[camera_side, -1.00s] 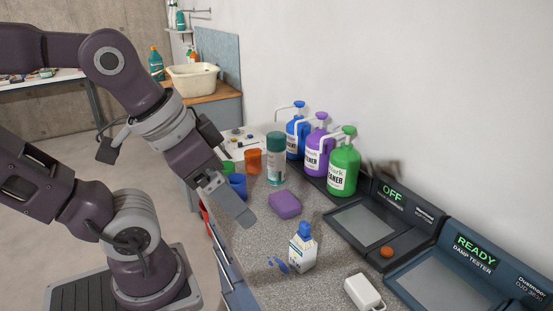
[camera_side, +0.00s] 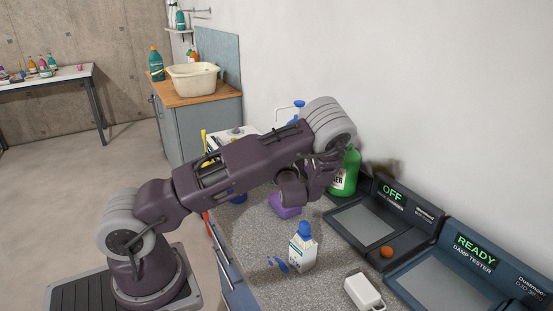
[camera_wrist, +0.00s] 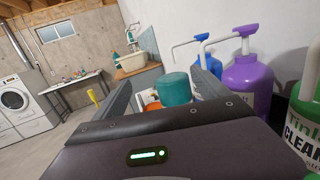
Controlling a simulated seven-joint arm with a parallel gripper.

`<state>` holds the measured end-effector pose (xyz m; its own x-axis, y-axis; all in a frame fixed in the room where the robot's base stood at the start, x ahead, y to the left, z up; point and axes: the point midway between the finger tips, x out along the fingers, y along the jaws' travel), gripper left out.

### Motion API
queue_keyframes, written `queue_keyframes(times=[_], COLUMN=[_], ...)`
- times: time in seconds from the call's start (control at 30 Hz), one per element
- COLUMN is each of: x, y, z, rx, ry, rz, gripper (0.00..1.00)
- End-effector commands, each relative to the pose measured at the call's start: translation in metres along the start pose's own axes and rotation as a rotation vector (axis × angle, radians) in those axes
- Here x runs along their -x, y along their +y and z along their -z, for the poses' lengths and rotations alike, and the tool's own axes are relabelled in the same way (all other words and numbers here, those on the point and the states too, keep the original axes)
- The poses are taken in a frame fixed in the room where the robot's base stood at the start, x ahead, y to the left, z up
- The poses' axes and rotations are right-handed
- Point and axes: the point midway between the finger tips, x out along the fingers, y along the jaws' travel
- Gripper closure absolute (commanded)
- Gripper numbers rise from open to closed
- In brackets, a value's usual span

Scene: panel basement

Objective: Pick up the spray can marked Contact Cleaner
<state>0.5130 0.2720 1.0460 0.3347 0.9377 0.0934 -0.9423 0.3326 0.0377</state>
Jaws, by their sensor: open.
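A spray can with a teal cap (camera_wrist: 175,88) stands ahead of my gripper (camera_wrist: 163,80) in the wrist view. The cap shows between my two open fingers, nearer the right one; they do not grip it. The can's body is mostly hidden behind the gripper housing and its label cannot be read here. In the side view my arm hides the can and my fingers.
A purple jug (camera_wrist: 250,85), a blue jug (camera_wrist: 208,62) and a green jug (camera_side: 350,172) stand along the wall, close right of the gripper.

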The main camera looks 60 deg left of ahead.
Motion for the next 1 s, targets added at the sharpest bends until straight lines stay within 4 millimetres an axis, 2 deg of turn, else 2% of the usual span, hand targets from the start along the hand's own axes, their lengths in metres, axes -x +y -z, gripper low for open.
queue_keyframes(times=[0.03,0.1,0.2,0.37,0.6,0.83,0.87,1.0], x=[-0.008,-0.015,-0.022,-0.043,-0.084,-0.088,-0.088,-0.088], y=[-0.006,-0.012,-0.015,-0.017,-0.021,-0.022,-0.022,-0.021], z=[0.021,0.042,0.054,0.057,0.062,0.062,0.062,0.062], rx=[0.011,0.028,0.038,0.043,0.043,0.042,0.042,0.042], ry=[0.028,0.063,0.086,0.090,0.091,0.092,0.092,0.092], rz=[0.039,0.078,0.099,0.099,0.098,0.098,0.098,0.098], gripper=[0.15,0.15,0.15,0.15,0.15,0.15,0.17,0.45])
